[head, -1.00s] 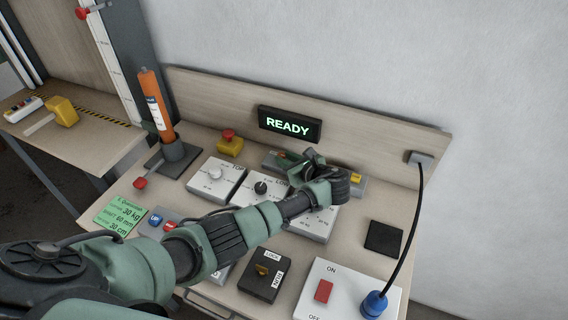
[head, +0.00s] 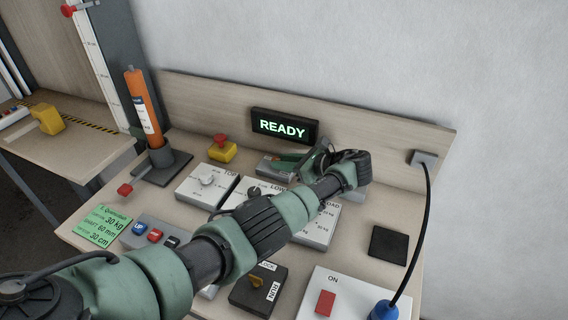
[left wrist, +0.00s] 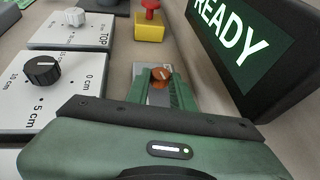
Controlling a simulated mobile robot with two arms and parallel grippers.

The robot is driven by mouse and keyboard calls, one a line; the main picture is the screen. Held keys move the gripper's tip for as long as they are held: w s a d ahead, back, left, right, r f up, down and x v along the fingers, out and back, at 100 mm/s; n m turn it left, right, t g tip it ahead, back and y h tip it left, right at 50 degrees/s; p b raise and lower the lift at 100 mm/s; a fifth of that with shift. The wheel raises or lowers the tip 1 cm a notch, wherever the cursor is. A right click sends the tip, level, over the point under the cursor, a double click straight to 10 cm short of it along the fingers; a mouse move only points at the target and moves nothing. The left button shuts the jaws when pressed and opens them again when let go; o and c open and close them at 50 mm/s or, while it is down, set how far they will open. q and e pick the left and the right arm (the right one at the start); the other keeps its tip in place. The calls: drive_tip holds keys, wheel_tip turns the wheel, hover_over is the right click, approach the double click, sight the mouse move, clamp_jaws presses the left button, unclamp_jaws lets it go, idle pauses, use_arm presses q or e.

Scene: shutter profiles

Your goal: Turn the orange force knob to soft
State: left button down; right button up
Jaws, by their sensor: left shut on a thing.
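The orange force knob (left wrist: 161,73) shows in the left wrist view, between the two green fingers of my left gripper (left wrist: 162,84). The fingers are shut on it. A pale pointer line shows on its face; the scale beside it cannot be read. In the head view my left gripper (head: 296,163) reaches over the grey knob housing (head: 270,166) below the READY display (head: 284,126). The knob itself is mostly hidden there by the gripper. My right gripper is not in view.
White dial boxes marked TOP (head: 207,184) and LOW (head: 249,198) stand left of my gripper; a LOAD box (head: 318,227) lies partly under my arm. A yellow box with a red button (head: 222,149) stands at the back. A black pad (head: 389,242) lies at right.

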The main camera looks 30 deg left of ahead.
use_arm(q)
drive_tip(key=c, duration=1.2)
unclamp_jaws()
drive_tip(key=b+v, duration=0.1)
drive_tip(key=v, duration=0.6)
drive_tip(key=shift+d+r, duration=0.2)
drive_tip(key=shift+d, duration=0.15)
